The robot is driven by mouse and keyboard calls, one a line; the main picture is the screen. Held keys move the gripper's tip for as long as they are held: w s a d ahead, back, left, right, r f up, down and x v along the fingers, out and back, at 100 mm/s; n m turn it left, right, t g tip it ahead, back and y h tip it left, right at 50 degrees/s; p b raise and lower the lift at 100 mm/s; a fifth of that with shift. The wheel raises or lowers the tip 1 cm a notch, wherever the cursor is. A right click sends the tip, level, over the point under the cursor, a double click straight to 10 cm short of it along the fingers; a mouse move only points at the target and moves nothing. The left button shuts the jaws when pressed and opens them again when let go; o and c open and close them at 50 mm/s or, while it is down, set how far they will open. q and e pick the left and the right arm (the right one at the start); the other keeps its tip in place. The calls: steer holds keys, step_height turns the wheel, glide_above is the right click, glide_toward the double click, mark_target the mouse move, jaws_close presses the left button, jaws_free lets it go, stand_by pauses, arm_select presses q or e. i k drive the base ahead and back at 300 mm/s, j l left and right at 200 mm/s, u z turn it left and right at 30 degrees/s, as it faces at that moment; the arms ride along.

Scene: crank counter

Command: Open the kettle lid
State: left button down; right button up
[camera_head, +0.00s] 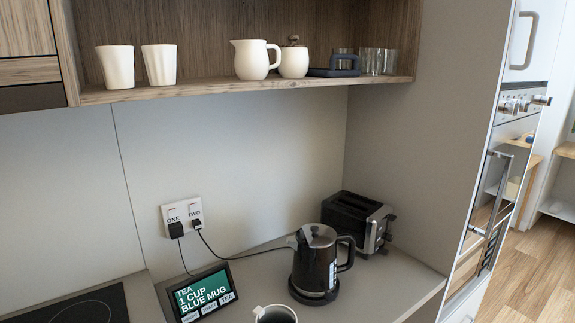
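The dark kettle (312,268) stands upright on its round base (313,296) on the counter, in front of the toaster. Its handle (346,254) points right. The grey lid (317,237) is at the top of the kettle, with a small knob on it. The lid looks down on the body, but it is too small to tell whether it is fully shut. Neither of my grippers is in view, and nothing touches the kettle.
A black toaster (352,215) stands close behind the kettle. A tablet (202,294) reading "TEA 1 CUP BLUE MUG" is to the left. A round, dark-inside vessel (275,316) is cut off at the bottom edge. A wooden shelf (200,92) with crockery hangs above.

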mark_target(317, 236)
steer(key=i+l+u, duration=0.1)
steer(key=l+u, duration=0.9)
